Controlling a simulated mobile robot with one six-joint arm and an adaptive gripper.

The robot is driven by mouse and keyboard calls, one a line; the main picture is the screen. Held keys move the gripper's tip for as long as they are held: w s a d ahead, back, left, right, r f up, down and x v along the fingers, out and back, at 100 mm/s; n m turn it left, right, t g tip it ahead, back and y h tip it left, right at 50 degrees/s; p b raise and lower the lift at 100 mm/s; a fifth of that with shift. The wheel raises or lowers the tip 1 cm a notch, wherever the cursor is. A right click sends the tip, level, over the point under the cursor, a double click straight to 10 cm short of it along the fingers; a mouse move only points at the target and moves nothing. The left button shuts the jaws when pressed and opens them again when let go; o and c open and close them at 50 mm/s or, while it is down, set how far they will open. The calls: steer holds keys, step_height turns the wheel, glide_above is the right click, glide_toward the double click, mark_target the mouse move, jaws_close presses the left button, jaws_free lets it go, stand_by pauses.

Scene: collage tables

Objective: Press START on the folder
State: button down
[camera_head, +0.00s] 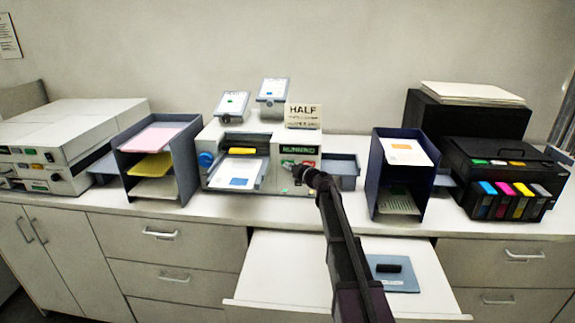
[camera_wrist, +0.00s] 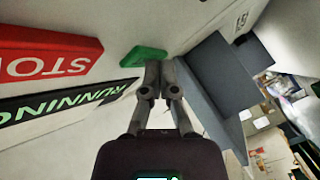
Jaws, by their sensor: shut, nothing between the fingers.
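The folder (camera_head: 213,133) is a pale machine on the counter in the middle of the head view, with paper in its front tray. Its display reads RUNNING (camera_head: 298,150) in green; the same display (camera_wrist: 60,105) shows upside down in the wrist view. A red STOP button (camera_wrist: 45,55) and a green button (camera_wrist: 143,56) sit on its front panel. No word is readable on the green button. My gripper (camera_wrist: 160,70) is shut and empty, its fingertips beside the green button in the picture. I cannot tell whether they touch it. The arm partly hides the panel in the head view.
A sign reading HALF (camera_head: 303,117) stands on the folder. A blue sorter (camera_head: 187,165) with coloured paper is left of it, another (camera_head: 373,180) right. A black printer (camera_head: 505,165) stands far right. An open drawer (camera_head: 270,270) below holds a blue pad (camera_head: 400,283).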

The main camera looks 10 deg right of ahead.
stand_by(0.7)
steer(key=shift+s+a, duration=0.2)
steer(key=shift+s, duration=0.7)
steer(key=s, duration=0.2)
steer(key=s+a, duration=0.1)
steer(key=s, duration=0.1)
steer(key=shift+s+a, duration=0.15)
steer(key=shift+s, duration=0.1)
steer(key=shift+s+f, duration=0.1)
stand_by(0.7)
